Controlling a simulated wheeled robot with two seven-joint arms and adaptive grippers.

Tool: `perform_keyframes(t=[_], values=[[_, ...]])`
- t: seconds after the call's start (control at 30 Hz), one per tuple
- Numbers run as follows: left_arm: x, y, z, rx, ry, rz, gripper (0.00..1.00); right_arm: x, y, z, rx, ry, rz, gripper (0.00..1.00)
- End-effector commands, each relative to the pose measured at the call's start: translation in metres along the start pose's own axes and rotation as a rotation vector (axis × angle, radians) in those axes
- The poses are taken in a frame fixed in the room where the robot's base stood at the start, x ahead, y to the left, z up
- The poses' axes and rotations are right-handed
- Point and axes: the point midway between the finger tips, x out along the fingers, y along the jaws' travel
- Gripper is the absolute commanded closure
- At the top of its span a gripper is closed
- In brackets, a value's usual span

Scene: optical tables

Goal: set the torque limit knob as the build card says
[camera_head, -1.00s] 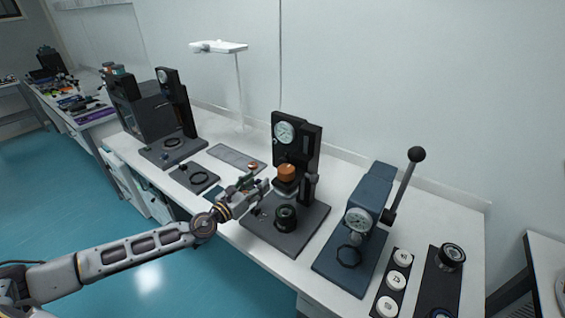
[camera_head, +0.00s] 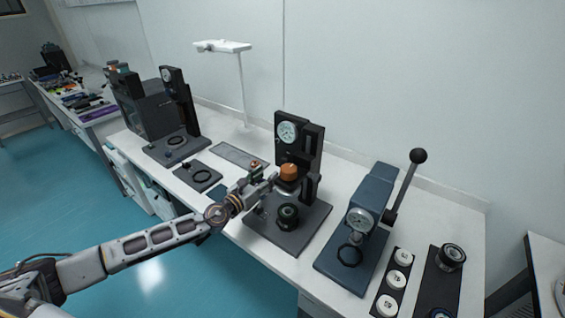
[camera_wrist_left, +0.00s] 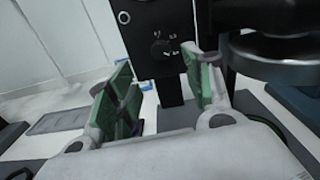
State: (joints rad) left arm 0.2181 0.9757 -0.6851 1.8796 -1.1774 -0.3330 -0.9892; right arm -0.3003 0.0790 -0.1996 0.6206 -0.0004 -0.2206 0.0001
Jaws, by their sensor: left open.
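A black station with a round dial gauge (camera_head: 287,132) stands on the middle of the bench. In the left wrist view, a small dark round knob (camera_wrist_left: 160,49) with white marks beside it sits on the station's black upright face. I cannot read its setting. My left gripper (camera_head: 266,174) is open and empty, just left of the station's orange-brown cap (camera_head: 289,171). In the left wrist view, my gripper's green-padded fingers (camera_wrist_left: 160,72) are spread below the knob, which shows between their tips, apart from them. I cannot make out a build card.
A blue lever press (camera_head: 371,205) stands to the right, beside a black strip with white round pieces (camera_head: 396,281). A black ring fixture (camera_head: 288,215) is on the station's base. A grey flat panel (camera_head: 238,157) and another gauge stand (camera_head: 175,100) are to the left.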

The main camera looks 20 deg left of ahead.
Motion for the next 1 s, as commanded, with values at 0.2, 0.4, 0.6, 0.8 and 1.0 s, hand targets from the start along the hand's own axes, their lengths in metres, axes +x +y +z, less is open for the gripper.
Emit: perform_keyframes(t=[0.2, 0.4, 0.6, 0.8, 1.0], values=[[0.019, -0.001, 0.002, -0.001, -0.002, 0.000, 0.49, -0.005, 0.000, -0.001, 0.000, 0.000, 0.000, 0.60], [0.037, 0.000, 0.002, 0.000, -0.002, 0.000, 0.49, -0.009, 0.000, -0.001, 0.000, 0.000, 0.000, 0.60], [0.056, 0.000, 0.002, 0.001, -0.003, 0.000, 0.49, -0.012, 0.000, -0.001, 0.000, 0.001, 0.000, 0.60], [0.074, -0.001, 0.002, 0.000, -0.002, -0.001, 0.49, -0.014, 0.000, -0.001, 0.000, 0.001, 0.000, 0.60], [0.091, 0.000, 0.001, 0.000, -0.002, 0.000, 0.49, -0.014, 0.000, -0.001, 0.000, 0.001, 0.000, 0.60]])
